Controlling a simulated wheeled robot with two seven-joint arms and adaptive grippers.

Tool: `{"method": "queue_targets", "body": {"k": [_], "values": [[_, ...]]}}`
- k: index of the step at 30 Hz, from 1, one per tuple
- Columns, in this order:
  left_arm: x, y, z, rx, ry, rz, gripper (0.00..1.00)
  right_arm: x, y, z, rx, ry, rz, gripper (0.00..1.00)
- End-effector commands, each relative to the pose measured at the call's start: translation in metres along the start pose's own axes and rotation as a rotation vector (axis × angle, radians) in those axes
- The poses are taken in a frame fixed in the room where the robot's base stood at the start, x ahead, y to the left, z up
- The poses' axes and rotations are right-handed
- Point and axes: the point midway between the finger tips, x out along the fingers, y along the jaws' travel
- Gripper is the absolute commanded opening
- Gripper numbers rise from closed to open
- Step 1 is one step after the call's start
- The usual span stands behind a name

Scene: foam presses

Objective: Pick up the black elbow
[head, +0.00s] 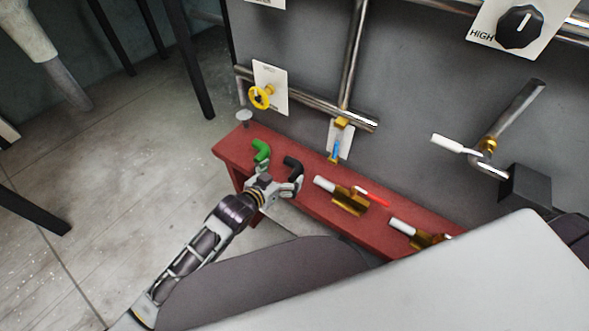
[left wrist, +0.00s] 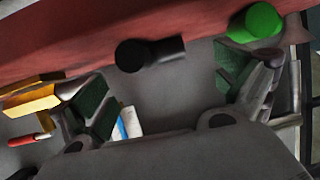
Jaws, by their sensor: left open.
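The black elbow (head: 293,165) lies on the red bench (head: 325,193), to the right of a green elbow (head: 261,150). My left gripper (head: 282,185) is open at the bench's front edge, close to the black elbow in the head view. In the left wrist view the black elbow (left wrist: 150,53) shows beyond and between the two open fingers (left wrist: 165,88), with nothing held. The green elbow (left wrist: 256,22) is beyond the finger at the right there. I cannot tell whether a finger touches the black elbow. My right gripper is not in view.
Brass valves, one with a red handle (head: 373,197) and one with a white handle (head: 403,226), lie on the bench to the right. A grey panel with pipes, a yellow handwheel (head: 261,97) and a blue-handled valve (head: 335,151) stands behind. Open floor (head: 120,190) lies left.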

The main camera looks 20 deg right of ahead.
Motion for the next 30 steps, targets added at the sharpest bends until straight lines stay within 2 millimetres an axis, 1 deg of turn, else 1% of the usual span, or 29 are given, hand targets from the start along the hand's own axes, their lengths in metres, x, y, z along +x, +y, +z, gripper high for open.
{"method": "queue_targets", "body": {"k": [1,5,16,20,23,30], "values": [[0.004,0.0,0.0,0.0,0.001,0.0,0.99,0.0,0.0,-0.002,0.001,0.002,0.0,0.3],[0.009,0.0,0.0,0.001,0.0,0.0,0.99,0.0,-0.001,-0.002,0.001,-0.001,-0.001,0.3],[0.009,0.0,0.0,0.001,0.0,0.0,0.99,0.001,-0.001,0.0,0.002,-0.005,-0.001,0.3],[0.013,0.001,-0.001,0.0,0.001,0.001,0.99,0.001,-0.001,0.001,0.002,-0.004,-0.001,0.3],[0.019,0.002,-0.002,0.0,0.001,0.001,0.99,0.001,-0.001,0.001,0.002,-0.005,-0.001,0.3],[0.042,0.004,-0.004,0.0,0.001,0.001,0.99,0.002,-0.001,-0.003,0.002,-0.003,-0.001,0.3]]}}
